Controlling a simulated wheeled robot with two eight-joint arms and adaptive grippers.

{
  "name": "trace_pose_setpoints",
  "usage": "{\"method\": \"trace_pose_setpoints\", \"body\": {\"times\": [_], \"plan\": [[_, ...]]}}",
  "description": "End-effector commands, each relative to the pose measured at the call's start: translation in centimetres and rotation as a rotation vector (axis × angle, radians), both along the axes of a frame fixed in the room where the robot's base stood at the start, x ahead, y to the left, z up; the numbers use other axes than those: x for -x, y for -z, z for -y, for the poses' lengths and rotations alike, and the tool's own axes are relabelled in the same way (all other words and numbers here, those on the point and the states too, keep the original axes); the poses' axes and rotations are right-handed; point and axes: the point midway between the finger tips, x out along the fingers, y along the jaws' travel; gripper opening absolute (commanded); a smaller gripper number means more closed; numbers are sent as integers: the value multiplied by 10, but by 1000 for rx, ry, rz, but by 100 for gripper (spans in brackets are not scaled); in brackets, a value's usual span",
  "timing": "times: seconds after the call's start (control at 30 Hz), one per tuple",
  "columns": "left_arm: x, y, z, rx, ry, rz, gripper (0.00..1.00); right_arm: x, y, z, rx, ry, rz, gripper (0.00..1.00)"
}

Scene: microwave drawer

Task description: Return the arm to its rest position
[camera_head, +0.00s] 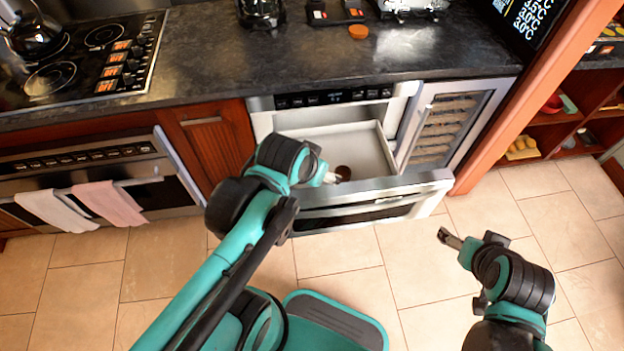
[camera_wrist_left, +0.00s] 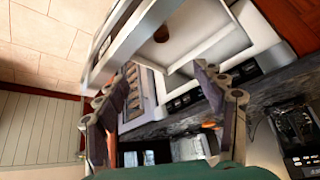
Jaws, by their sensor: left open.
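My left arm reaches up from the bottom left in the head view, and its gripper (camera_head: 332,177) is over the open microwave drawer (camera_head: 362,140), mostly hidden behind my wrist. In the left wrist view my left gripper (camera_wrist_left: 167,80) has its two fingers spread wide with nothing between them. The drawer's pale tray (camera_wrist_left: 196,38) lies beyond the fingers there. A small round brown object (camera_head: 343,172) is inside the drawer near its front, and it also shows in the left wrist view (camera_wrist_left: 161,34). My right gripper (camera_head: 449,238) is over the tiled floor, small and seen edge-on.
The dark countertop (camera_head: 250,65) runs behind the drawer, with a stove (camera_head: 85,60) at the left. An oven with two towels (camera_head: 108,203) stands below it. A wine cooler (camera_head: 447,125) is right of the drawer. Tiled floor (camera_head: 340,250) is clear in front.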

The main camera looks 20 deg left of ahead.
Motion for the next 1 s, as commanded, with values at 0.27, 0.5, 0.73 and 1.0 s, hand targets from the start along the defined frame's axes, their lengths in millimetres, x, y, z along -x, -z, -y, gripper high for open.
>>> {"method": "trace_pose_setpoints", "body": {"times": [0.27,0.5,0.73,1.0], "plan": [[27,7,0,32,-48,62,69,0,0,0,0,0,0,82],[27,7,0,33,-49,63,69,0,0,0,0,0,0,82],[27,7,0,32,-48,62,69,0,0,0,0,0,0,82],[27,7,0,32,-48,62,69,0,0,0,0,0,0,82]]}}
